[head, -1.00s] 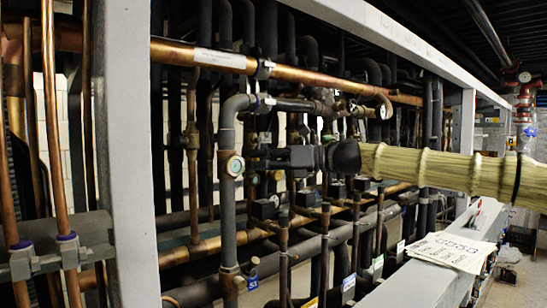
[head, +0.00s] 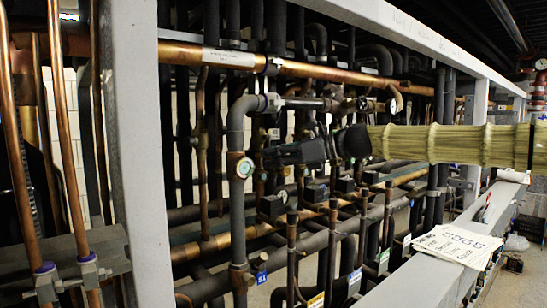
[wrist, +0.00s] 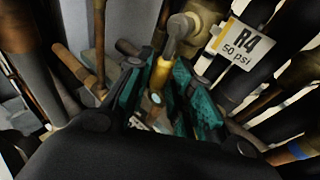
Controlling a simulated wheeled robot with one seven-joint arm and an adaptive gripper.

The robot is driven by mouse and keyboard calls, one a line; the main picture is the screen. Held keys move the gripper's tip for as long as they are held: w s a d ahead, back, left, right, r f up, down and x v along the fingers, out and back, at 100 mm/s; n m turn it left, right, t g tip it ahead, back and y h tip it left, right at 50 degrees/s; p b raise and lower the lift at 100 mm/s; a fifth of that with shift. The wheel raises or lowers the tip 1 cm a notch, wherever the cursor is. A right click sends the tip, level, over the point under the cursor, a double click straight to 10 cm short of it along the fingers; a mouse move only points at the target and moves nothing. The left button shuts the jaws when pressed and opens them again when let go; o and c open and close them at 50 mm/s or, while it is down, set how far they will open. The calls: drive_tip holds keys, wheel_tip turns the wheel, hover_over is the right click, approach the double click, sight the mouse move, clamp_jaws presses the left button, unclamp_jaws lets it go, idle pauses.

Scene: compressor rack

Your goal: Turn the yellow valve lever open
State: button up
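The yellow valve lever (wrist: 161,74) is in the wrist view, below a metal valve fitting. My gripper (wrist: 160,84) has a teal-edged finger on each side of the lever. The fingers look apart, with narrow gaps around the lever; firm contact is not visible. In the head view my gripper (head: 270,156) reaches left among the pipes, close to the round gauge on the grey vertical pipe. The lever cannot be made out in the head view.
Dark and copper pipes crowd around my gripper. A round gauge (head: 245,167) is to its left. Papers (head: 458,243) lie on the grey front beam (head: 405,288). A grey post (head: 140,150) stands at left.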

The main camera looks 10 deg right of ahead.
drive_tip(key=shift+o, duration=0.4)
drive_tip(key=shift+d, duration=0.1)
drive_tip(key=v, duration=1.2)
drive_tip(key=shift+f, duration=0.1)
